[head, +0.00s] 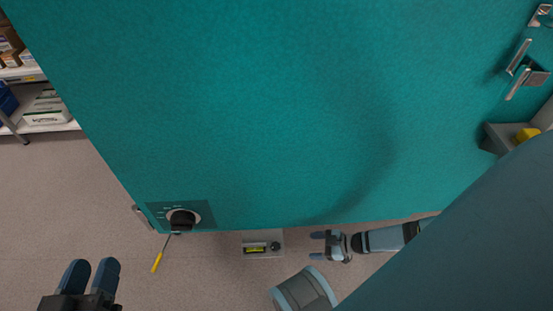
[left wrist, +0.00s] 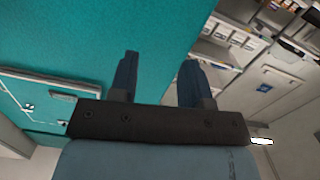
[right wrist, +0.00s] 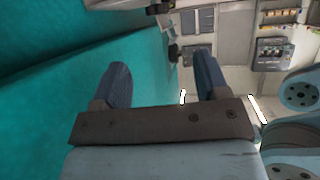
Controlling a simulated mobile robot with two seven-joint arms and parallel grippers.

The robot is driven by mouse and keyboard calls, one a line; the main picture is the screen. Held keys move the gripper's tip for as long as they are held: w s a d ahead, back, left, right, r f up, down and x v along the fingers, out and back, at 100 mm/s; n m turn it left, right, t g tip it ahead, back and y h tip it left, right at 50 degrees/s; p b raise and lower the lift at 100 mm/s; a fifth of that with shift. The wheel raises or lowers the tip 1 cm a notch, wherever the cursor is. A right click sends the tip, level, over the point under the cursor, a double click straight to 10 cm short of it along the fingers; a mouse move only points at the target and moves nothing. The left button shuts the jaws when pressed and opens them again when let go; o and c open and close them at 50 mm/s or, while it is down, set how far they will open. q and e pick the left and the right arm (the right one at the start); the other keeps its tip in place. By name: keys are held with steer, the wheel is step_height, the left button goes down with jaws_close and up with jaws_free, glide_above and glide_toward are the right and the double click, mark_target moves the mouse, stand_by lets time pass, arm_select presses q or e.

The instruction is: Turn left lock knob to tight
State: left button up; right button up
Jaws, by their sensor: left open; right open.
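A black lock knob (head: 182,220) sits on a dark plate near the lower left corner of the large teal panel (head: 270,110) in the head view. The small markings beside it are too small to read. My left gripper (head: 90,270) is open and empty, below and left of the knob and apart from it. In the left wrist view its two fingers (left wrist: 157,75) show nothing between them that they hold, and I cannot make out the knob. My right gripper (head: 317,245) is open and empty below the panel's lower edge; its fingers also show in the right wrist view (right wrist: 160,80).
A tool with a yellow handle (head: 157,262) shows just below the knob. Metal latch fittings (head: 525,70) are at upper right. Shelves with boxes (head: 40,105) stand at left.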

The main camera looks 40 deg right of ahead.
mark_target(278, 246)
steer(key=b+x, duration=0.5)
steer(key=x, duration=0.7)
steer(key=shift+w, duration=0.1)
steer(key=shift+w+a+f, duration=0.15)
steer(key=shift+w+a, duration=0.05)
steer(key=shift+w, duration=0.1)
steer(key=shift+w+a, duration=0.25)
steer(key=shift+a, duration=0.05)
arm_select(q)
steer(key=w+a+m+t, duration=0.1)
steer(key=m, duration=0.1)
steer(key=w+r+m+h, duration=0.1)
steer(key=shift+w+a+m+t, duration=0.15)
steer(key=shift+a+m+t, duration=0.25)
arm_select(e)
steer(key=c, duration=0.9)
steer(key=shift+a+m, duration=0.1)
steer(key=shift+m, duration=0.2)
steer(key=shift+c, duration=0.2)
